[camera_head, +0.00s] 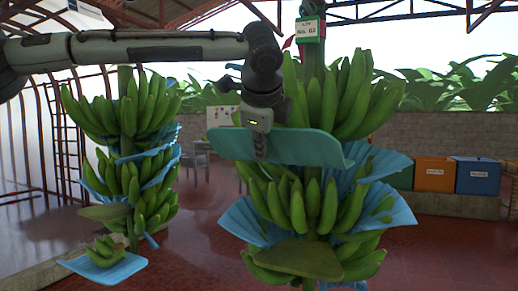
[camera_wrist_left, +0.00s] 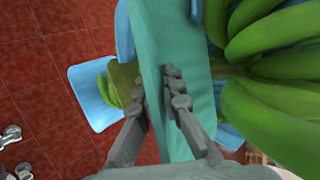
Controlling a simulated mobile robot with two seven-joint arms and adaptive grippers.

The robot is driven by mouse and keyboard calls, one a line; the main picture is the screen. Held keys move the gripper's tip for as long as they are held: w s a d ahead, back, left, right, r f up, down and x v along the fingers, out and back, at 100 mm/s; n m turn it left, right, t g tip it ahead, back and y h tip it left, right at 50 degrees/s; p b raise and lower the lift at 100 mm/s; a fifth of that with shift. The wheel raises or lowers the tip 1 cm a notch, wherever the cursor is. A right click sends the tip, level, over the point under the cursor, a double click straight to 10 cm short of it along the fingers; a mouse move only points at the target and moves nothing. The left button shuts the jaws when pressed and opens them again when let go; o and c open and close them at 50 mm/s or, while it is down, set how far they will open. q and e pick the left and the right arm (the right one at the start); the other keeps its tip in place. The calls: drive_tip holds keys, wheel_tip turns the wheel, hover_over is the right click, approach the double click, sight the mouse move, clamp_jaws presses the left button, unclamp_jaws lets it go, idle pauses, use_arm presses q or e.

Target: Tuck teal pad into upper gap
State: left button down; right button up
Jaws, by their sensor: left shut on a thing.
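The teal pad (camera_head: 310,150) lies across the near banana bunch, at the level between its top hand (camera_head: 345,95) and the hand below (camera_head: 300,205). My left gripper (camera_head: 260,150) is shut on the pad near its left part. In the left wrist view my fingers (camera_wrist_left: 157,92) pinch the teal pad (camera_wrist_left: 195,45), with green bananas (camera_wrist_left: 270,45) close on its right. A blue sheet (camera_head: 385,165) shows in the upper gap on the right side. How deep the pad reaches between the hands cannot be told. My right gripper is out of view.
An olive pad (camera_head: 305,258) sits lower on the near bunch. A second bunch (camera_head: 130,120) hangs at the left, with a blue tray (camera_head: 105,268) holding small bananas below it. Colored bins (camera_head: 435,175) stand at the back right. A tag (camera_head: 308,30) hangs above.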

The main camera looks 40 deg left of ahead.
use_arm(q)
drive_tip(key=shift+w+a+f, duration=0.1)
drive_tip(key=shift+w+a, duration=0.05)
drive_tip(key=shift+w, duration=0.45)
drive_tip(key=shift+w+a, duration=0.15)
drive_tip(key=shift+w, duration=0.4)
drive_tip(key=shift+w+a+r, duration=0.15)
drive_tip(key=shift+w+r, duration=0.05)
drive_tip(key=shift+w, duration=0.05)
drive_tip(key=shift+w+a+r, duration=0.1)
drive_tip(key=shift+r, duration=0.15)
drive_tip(key=shift+f, duration=0.3)
drive_tip(key=c, duration=1.6)
unclamp_jaws()
drive_tip(key=shift+f, duration=0.1)
